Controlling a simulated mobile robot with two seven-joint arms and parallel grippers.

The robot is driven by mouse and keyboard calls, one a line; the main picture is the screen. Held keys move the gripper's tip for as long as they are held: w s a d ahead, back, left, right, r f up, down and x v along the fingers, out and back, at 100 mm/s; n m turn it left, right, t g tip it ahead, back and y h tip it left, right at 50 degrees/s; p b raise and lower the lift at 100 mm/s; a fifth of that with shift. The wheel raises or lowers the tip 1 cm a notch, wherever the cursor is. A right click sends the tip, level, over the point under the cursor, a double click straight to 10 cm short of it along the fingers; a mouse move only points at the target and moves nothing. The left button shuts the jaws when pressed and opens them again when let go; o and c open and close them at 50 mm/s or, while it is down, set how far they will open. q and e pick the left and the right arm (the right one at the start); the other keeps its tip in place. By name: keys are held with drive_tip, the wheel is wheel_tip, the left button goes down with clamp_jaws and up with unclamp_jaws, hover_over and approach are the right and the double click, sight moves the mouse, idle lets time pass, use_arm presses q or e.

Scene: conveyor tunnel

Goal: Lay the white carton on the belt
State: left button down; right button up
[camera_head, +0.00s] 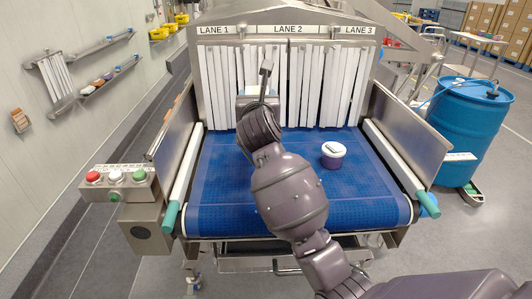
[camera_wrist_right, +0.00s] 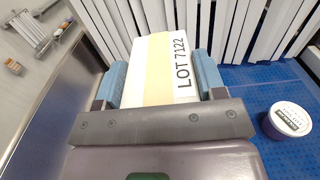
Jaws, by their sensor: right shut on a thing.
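The white carton (camera_wrist_right: 152,55) has a cream stripe and a label reading LOT 7122. My right gripper (camera_wrist_right: 162,78) is shut on it, with a blue finger pad on each side. In the head view only a small part of the carton (camera_head: 250,91) shows, near the strip curtain; my right arm hides much of it and of the gripper. The blue belt (camera_head: 225,185) runs under the arm into the tunnel. I cannot tell whether the carton touches the belt. My left gripper is not in view.
A white-lidded purple tub (camera_head: 333,155) stands on the belt, right of my arm. White curtain strips (camera_head: 305,85) hang below the LANE 1, LANE 2 and LANE 3 signs. Metal side walls (camera_head: 408,122) flank the belt. A button box (camera_head: 118,180) is at left, a blue drum (camera_head: 468,130) at right.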

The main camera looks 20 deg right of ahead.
wheel_tip(320, 180, down, 16)
drive_tip(key=shift+r+b, duration=0.15)
drive_tip(key=shift+b, duration=0.85)
drive_tip(key=o, duration=1.3)
